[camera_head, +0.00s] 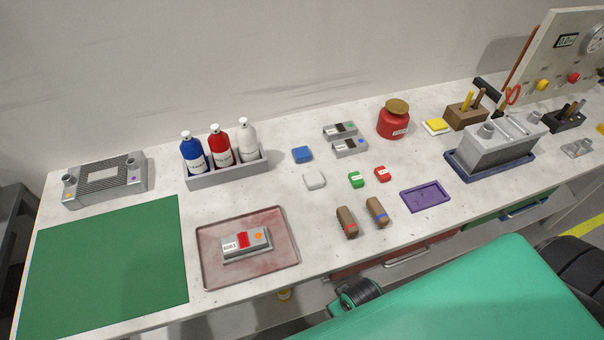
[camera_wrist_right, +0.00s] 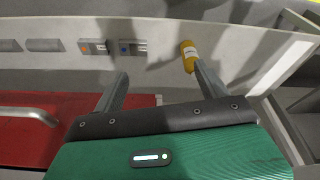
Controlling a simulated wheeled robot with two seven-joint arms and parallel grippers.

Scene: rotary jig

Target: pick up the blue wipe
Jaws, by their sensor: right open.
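The blue wipe (camera_head: 302,154) is a small folded blue pad lying on the white worktop, right of the bottle rack, in the head view. A similar white pad (camera_head: 314,180) lies just in front of it. My right gripper (camera_wrist_right: 160,85) is open and empty in the right wrist view, low in front of a red drawer front. It is well away from the blue wipe, which does not show in that view. My left gripper is not in view.
A grey rack (camera_head: 229,172) holds blue, red and white bottles. Green and red small blocks (camera_head: 356,180) and two brown rolls (camera_head: 347,222) lie nearby. A reddish tray (camera_head: 214,272) is at front left. In the wrist view, a yellow cylinder (camera_wrist_right: 189,57) is near the right finger.

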